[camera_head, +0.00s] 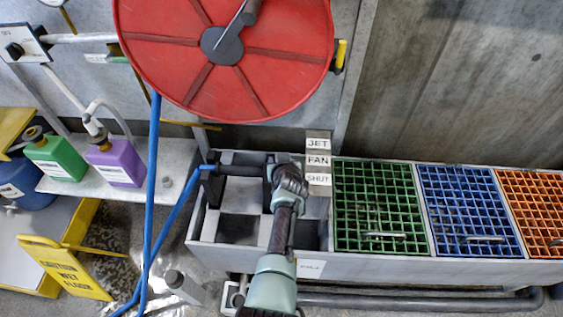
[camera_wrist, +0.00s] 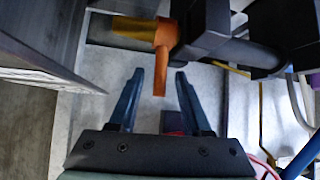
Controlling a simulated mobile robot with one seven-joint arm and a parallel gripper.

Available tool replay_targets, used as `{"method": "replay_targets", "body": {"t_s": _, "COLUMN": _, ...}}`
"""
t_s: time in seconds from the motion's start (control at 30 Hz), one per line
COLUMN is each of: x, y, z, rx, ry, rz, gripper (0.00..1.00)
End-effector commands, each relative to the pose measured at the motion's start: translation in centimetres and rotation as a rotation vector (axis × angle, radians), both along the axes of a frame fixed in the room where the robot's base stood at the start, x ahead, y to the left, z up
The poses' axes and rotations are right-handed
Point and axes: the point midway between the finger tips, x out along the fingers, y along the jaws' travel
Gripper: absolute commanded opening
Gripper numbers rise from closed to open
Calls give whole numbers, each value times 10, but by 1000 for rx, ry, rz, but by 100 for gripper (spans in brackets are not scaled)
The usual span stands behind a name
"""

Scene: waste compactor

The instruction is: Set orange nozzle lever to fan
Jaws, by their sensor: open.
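The orange lever (camera_wrist: 166,48) is in the wrist view, joined to the black nozzle body (camera_wrist: 207,28). One arm of it points down toward my gripper, and a yellowish-orange part sticks out to the left. My gripper (camera_wrist: 160,77) is open, with the lever's lower end in the gap between its two fingers; I cannot tell whether they touch it. In the head view my gripper (camera_head: 290,180) is over the trough beside the nozzle (camera_head: 240,170) and hides the lever. Stacked labels read JET (camera_head: 318,144), FAN (camera_head: 318,160) and SHUT (camera_head: 318,179), just right of my gripper.
A blue hose (camera_head: 180,215) runs to the nozzle from the left. A red hose reel (camera_head: 270,85) hangs above. Green (camera_head: 345,205), blue (camera_head: 428,210) and orange (camera_head: 520,215) grates lie to the right. A yellow caution sign (camera_head: 62,270) stands at lower left.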

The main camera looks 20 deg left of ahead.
Motion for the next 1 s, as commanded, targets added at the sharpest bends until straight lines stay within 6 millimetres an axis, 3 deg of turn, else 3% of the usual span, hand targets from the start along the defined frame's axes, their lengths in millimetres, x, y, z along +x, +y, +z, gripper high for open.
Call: {"method": "replay_targets", "body": {"t_s": 1.0, "x": -83, "y": -43, "z": 77, "rx": 0, "ry": 1, "rz": 0, "gripper": 48}}
